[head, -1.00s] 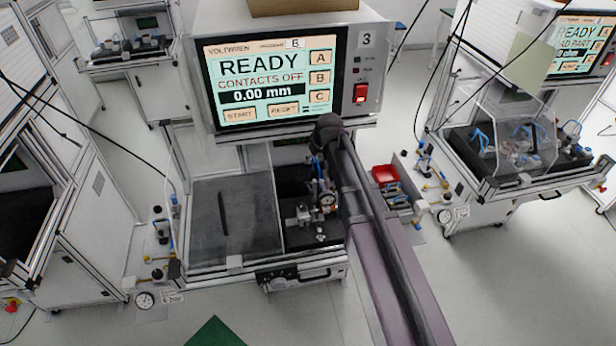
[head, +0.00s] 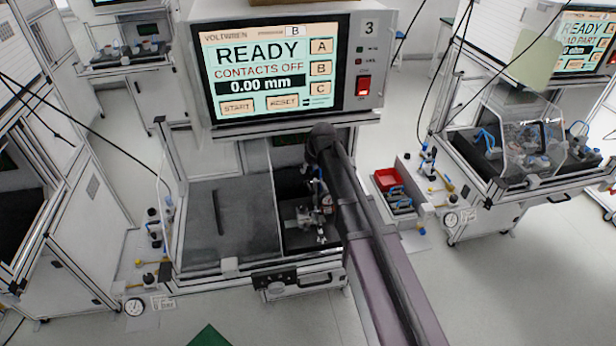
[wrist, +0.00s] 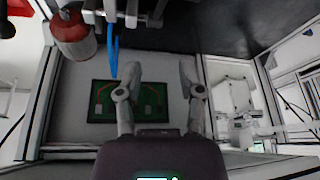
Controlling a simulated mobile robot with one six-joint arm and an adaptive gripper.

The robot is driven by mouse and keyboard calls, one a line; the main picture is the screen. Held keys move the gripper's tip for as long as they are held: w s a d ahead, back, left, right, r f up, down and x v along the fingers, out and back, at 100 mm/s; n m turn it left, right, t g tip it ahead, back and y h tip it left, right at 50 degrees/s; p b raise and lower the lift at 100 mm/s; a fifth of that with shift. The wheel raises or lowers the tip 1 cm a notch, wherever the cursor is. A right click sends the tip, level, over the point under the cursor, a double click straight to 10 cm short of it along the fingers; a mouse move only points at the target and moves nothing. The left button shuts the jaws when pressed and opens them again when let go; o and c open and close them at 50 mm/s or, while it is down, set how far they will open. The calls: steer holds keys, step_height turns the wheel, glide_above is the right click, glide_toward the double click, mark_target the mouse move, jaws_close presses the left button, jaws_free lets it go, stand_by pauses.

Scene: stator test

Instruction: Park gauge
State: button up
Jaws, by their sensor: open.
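A small dial gauge (head: 326,203) shows in the head view at the right side of the test fixture (head: 304,215), inside the dark bay under the screen. My arm partly covers it, and how it is mounted is too small to tell. My gripper (wrist: 158,78) is open in the wrist view, with nothing between its fingers. Beyond the fingers is a green panel (wrist: 112,101) with pale marks. A red and grey cylinder (wrist: 72,32) and a blue tube (wrist: 113,45) are at upper left there. In the head view I cannot make out my fingers.
A dark flat cover (head: 235,220) lies left of the bay. Another dial (head: 134,307) is at lower left. Another station (head: 520,140) stands at right.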

steer(key=shift+b+x, duration=1.05)
steer(key=shift+x, duration=0.4)
jaws_close()
jaws_free()
steer(key=shift+r, duration=0.1)
